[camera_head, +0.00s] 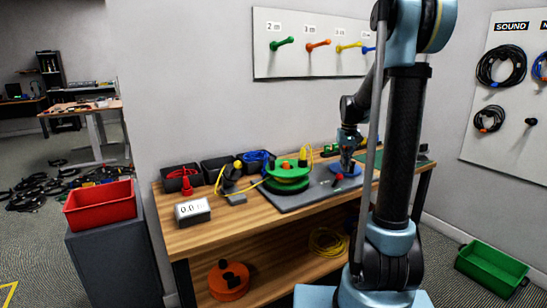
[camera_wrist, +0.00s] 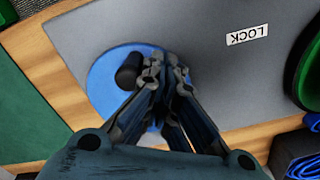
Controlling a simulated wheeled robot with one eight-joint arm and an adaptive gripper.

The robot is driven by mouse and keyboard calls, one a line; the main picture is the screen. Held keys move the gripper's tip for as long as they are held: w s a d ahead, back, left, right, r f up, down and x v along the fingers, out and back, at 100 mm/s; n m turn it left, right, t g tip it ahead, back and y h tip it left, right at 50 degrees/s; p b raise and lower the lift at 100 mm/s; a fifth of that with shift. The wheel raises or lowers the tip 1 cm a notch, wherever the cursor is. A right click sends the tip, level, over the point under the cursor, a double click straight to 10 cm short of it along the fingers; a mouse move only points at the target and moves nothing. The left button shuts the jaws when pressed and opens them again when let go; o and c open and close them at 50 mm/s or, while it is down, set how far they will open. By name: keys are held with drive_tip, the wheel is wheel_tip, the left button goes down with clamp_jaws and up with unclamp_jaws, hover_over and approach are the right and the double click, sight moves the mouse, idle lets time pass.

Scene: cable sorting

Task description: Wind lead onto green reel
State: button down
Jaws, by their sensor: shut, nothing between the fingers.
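The green reel (camera_head: 287,177) lies flat on a grey board (camera_head: 318,191) on the wooden bench. Its edge also shows at the right of the wrist view (camera_wrist: 309,80). A yellow lead (camera_head: 247,187) runs from the left to the reel, and a yellow connector (camera_head: 303,155) stands at the reel. A blue disc (camera_wrist: 103,82) with a black knob (camera_wrist: 129,73) is on the board, right of the reel in the head view. My gripper (camera_wrist: 163,66) is shut and empty, its fingertips over the disc just beside the knob. Contact with the knob is unclear.
A LOCK label (camera_wrist: 247,35) marks the board. A display box (camera_head: 192,211) stands at the bench's front left. Black bins (camera_head: 216,168) line the back. A red bin (camera_head: 99,205) is left; a green crate (camera_head: 491,267) is on the floor at right.

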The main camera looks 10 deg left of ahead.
drive_tip(key=shift+d, duration=0.65)
wheel_tip(320, 180, up, 7)
idle(0.4)
idle(0.5)
drive_tip(key=s+f+t, duration=0.1)
drive_tip(key=s+f, duration=0.2)
drive_tip(key=s, duration=1.1)
drive_tip(key=s+f+t, duration=0.1)
drive_tip(key=s+f, duration=0.2)
drive_tip(key=s, duration=1)
drive_tip(key=s+f+m, duration=0.1)
drive_tip(key=s+f, duration=0.7)
drive_tip(key=shift+a, duration=0.1)
